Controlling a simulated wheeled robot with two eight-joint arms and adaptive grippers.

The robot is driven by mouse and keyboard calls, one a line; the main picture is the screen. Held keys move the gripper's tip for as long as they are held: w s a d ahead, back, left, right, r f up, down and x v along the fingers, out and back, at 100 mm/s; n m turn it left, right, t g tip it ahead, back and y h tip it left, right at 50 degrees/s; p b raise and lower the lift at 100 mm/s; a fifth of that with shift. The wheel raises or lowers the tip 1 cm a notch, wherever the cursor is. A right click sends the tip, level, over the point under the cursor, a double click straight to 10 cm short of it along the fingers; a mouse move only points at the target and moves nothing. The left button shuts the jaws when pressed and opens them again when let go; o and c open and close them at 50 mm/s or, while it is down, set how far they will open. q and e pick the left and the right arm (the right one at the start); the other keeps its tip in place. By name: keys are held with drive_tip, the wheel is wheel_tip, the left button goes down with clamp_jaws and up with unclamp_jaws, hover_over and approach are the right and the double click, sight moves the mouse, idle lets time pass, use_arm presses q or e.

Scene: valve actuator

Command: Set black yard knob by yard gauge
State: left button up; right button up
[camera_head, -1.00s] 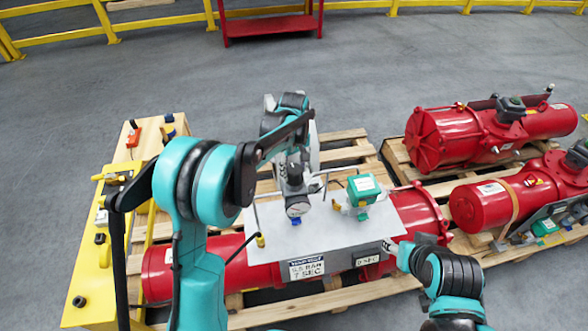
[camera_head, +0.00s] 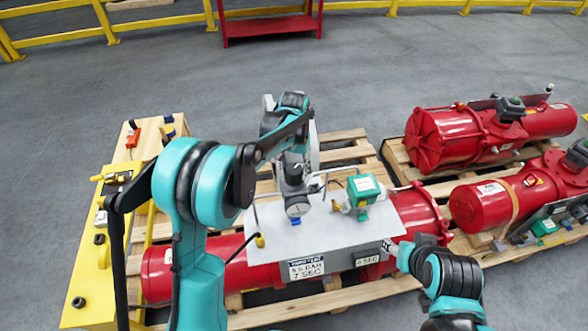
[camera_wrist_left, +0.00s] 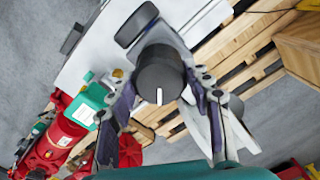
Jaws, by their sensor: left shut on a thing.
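The black knob (camera_wrist_left: 160,75) shows in the left wrist view as a dark round cap with a white mark, between the two fingers of my left gripper (camera_wrist_left: 160,88). The gauge reading is too small to tell. My right arm ends near the plate's front right corner; its fingers are too small to judge.
The grey plate (camera_head: 270,245) sits over a red cylinder (camera_head: 415,212) on a pallet. A green box (camera_head: 362,187) stands right of the gauge. Other red cylinders (camera_head: 470,140) lie right; a yellow bench (camera_head: 95,290) stands left.

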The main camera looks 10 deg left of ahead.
sight(294, 168)
use_arm(q)
drive_tip(key=m, duration=0.3)
drive_tip(key=shift+m, duration=2.3)
drive_tip(key=o, duration=1.2)
drive_tip(key=shift+c, duration=0.2)
drive_tip(key=shift+r, duration=0.1)
wheel_tip(294, 168, up, 12)
